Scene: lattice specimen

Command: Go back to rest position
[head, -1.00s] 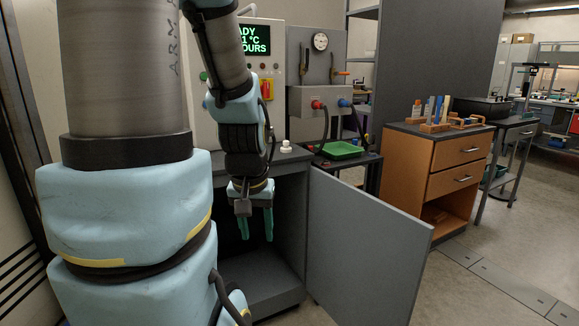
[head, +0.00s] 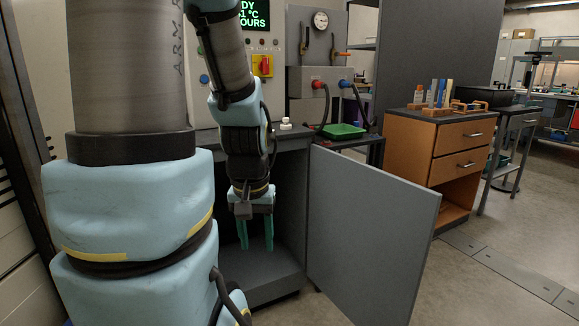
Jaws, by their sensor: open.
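My gripper (head: 257,234) hangs from my arm with its two green fingers pointing down. The fingers are apart and nothing shows between them. It is in front of the open grey cabinet (head: 262,272), whose dark inside shows behind the fingers. My arm is bent down from the top of the picture and covers part of the cabinet and the panel behind it.
The grey cabinet door (head: 370,235) stands open to the right of my gripper. A green tray (head: 343,131) sits on a dark stand behind it. A wooden drawer unit (head: 437,160) stands to the right. The floor at the right is clear.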

